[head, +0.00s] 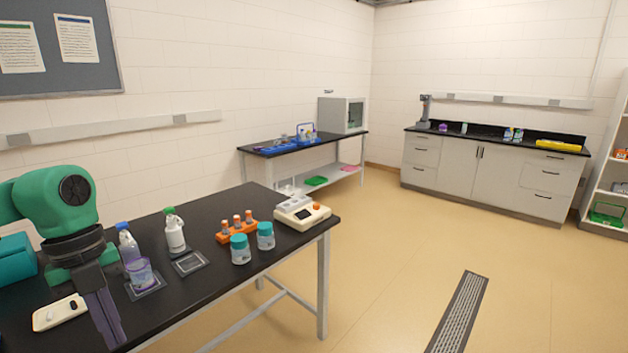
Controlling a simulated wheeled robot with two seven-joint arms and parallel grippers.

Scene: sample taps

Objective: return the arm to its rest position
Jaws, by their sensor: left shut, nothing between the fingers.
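My left arm comes in from the left in the head view, with a green wrist above the black bench (210,215). My left gripper (112,335) points down at the bench's front left, its dark fingers shut and empty. It is just right of a white handheld device (60,313) and left of a clear bottle with purple liquid (140,273). The gripper and wrist hide part of the bench behind them. My right gripper is not in view.
A white bottle (174,233), an orange tube rack (236,229), two teal-lidded jars (240,249) and a cream instrument (302,213) stand on the bench. A dark square pad (190,263) lies before the white bottle. The floor (400,260) right of the bench is mostly clear.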

